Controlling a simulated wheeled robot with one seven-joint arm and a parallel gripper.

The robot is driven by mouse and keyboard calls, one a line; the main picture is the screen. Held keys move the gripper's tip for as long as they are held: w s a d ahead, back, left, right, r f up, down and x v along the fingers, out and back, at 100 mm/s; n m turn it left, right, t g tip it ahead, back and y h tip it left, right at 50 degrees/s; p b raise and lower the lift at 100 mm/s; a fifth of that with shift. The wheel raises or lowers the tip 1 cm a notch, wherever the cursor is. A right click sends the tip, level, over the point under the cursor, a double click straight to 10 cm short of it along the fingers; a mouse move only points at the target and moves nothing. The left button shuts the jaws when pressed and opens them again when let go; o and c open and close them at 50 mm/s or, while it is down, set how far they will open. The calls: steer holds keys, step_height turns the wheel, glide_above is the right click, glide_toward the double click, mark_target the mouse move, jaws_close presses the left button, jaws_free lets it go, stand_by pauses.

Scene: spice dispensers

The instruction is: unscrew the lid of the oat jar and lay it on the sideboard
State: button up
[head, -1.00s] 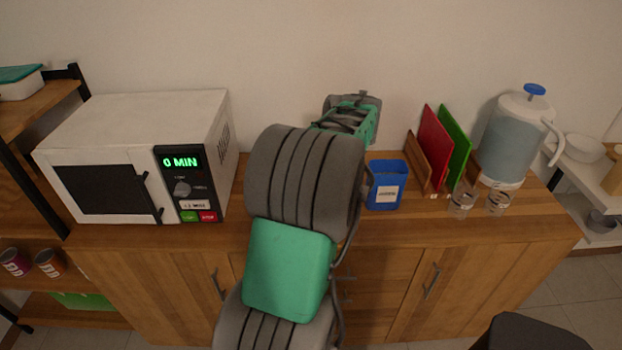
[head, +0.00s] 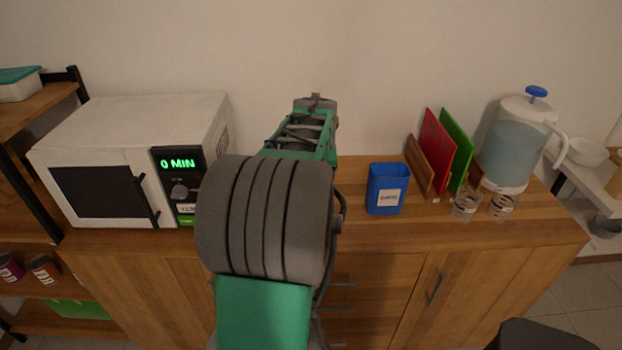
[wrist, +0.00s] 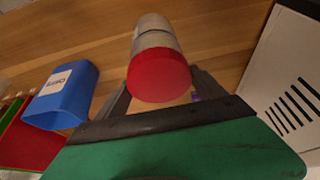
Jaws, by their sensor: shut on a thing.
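In the wrist view a round red lid (wrist: 160,82) lies between the two dark fingers of my gripper (wrist: 160,76), which is shut on it. Just beyond the lid, in line with it, is the pale, greyish body of the jar (wrist: 153,37) on the wooden sideboard (wrist: 215,32). The lid and jar look in contact, but I cannot tell whether the thread is loose. No label is readable on the jar. In the head view my arm hides the jar, the lid and my fingers; the sideboard (head: 150,243) shows around it.
A white microwave (head: 130,130) stands left of my arm. To the right are a blue bin (head: 387,180), a red board (head: 436,145), a green board (head: 458,145), two small glass jars and a water jug (head: 515,145). Bare wood lies between my arm and the bin.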

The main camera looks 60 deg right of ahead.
steer(key=c, duration=0.6)
steer(key=n+t+y+p, duration=0.1)
steer(key=n, duration=0.2)
steer(key=shift+s+r+n+p, duration=0.1)
steer(key=shift+r+n+p, duration=0.05)
steer(key=shift+n+p, duration=0.25)
steer(key=n+p, duration=0.1)
steer(key=n, duration=0.1)
steer(key=n+t+y+p, duration=0.1)
steer(key=n, duration=0.1)
steer(key=shift+n+y, duration=0.3)
steer(key=shift+n, duration=0.4)
steer(key=shift+n+y+p, duration=0.4)
steer(key=shift+n+p, duration=0.3)
steer(key=shift+p, duration=0.1)
steer(key=n+y+p, duration=0.1)
steer(key=n+p, duration=0.2)
steer(key=n, duration=0.1)
steer(key=shift+y, duration=0.4)
steer(key=o, duration=0.8)
steer(key=shift+n, duration=0.3)
steer(key=c, duration=0.7)
